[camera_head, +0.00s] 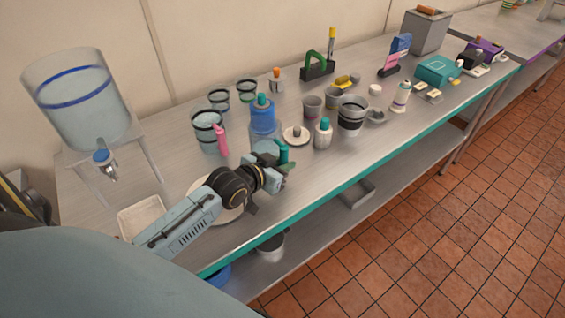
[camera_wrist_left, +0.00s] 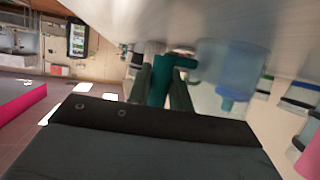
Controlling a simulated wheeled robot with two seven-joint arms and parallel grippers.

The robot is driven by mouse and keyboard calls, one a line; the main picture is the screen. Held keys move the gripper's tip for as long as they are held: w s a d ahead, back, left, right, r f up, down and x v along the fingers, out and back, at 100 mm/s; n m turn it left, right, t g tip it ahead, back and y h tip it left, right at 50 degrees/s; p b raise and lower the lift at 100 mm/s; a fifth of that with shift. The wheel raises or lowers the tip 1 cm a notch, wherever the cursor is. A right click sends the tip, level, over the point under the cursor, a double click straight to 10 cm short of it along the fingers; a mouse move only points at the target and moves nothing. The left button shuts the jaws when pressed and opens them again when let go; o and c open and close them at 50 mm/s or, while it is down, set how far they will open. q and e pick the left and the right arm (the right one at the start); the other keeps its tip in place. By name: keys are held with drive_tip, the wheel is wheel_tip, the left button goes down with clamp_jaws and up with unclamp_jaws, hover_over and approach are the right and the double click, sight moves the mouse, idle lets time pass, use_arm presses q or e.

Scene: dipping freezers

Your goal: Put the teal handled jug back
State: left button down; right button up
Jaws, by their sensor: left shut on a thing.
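My left gripper (camera_head: 284,172) is over the front part of the steel table, shut on the teal handle (camera_head: 283,153) of the handled jug. In the left wrist view the teal handle (camera_wrist_left: 160,85) stands between the two dark fingers of the gripper (camera_wrist_left: 161,92). The jug's body is mostly hidden by the gripper and wrist, so I cannot tell whether it touches the table. My right gripper is not in view.
A pink bottle (camera_head: 221,140) and banded cups (camera_head: 207,130) stand left. A round white plate (camera_head: 203,187) lies under my arm.

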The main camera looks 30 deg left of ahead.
use_arm(q)
drive_tip(key=c, duration=1.3)
unclamp_jaws()
drive_tip(key=shift+f, duration=0.1)
drive_tip(key=shift+f+b, duration=0.35)
drive_tip(key=shift+b, duration=0.4)
drive_tip(key=v, duration=0.4)
drive_tip(key=p+v, duration=0.1)
drive_tip(key=v, duration=0.8)
drive_tip(key=shift+s+a+r, duration=0.1)
drive_tip(key=shift+s+r, duration=0.05)
drive_tip(key=shift+r, duration=0.25)
